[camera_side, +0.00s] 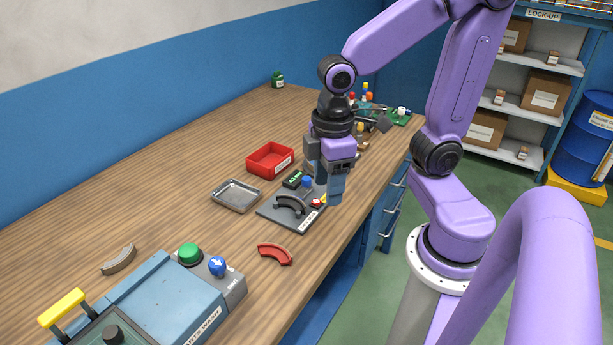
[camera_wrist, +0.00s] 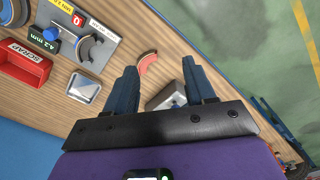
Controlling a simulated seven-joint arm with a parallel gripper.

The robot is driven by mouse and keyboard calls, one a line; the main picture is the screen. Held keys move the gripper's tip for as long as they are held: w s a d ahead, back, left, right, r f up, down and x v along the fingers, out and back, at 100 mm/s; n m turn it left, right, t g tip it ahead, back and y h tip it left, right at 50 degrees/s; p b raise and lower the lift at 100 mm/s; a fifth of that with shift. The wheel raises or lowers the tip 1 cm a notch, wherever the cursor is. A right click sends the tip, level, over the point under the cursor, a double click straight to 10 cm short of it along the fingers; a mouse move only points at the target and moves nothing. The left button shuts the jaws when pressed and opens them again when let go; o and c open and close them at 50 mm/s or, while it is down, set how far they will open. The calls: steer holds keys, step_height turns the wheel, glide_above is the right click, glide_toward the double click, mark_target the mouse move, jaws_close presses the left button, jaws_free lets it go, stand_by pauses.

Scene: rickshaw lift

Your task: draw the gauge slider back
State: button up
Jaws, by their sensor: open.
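The gauge is a dark grey plate (camera_side: 277,219) on the bench, and it also shows at upper left in the wrist view (camera_wrist: 113,25). A dark curved shoe (camera_side: 290,205) lies on it. A blue knob (camera_side: 306,182), seemingly the slider's, stands behind the shoe; it also shows in the wrist view (camera_wrist: 66,33), by a green readout (camera_wrist: 35,51) of 4.2 mm. My gripper (camera_side: 332,196) is open and empty, pointing down by the plate's right side and hiding part of it. In the wrist view its fingers (camera_wrist: 158,78) are apart, right of the gauge.
A red curved shoe (camera_side: 274,254) and a grey one (camera_side: 118,260) lie on the bench. A box with green (camera_side: 190,253) and blue (camera_side: 217,265) buttons stands in front.

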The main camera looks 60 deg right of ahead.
steer(key=w+d+m, duration=0.4)
steer(key=w+d, duration=0.3)
steer(key=w, duration=0.4)
steer(key=m, duration=0.3)
glide_toward(307, 178)
step_height(307, 178, down, 9)
steer(key=shift+w+a+r, duration=0.15)
jaws_close()
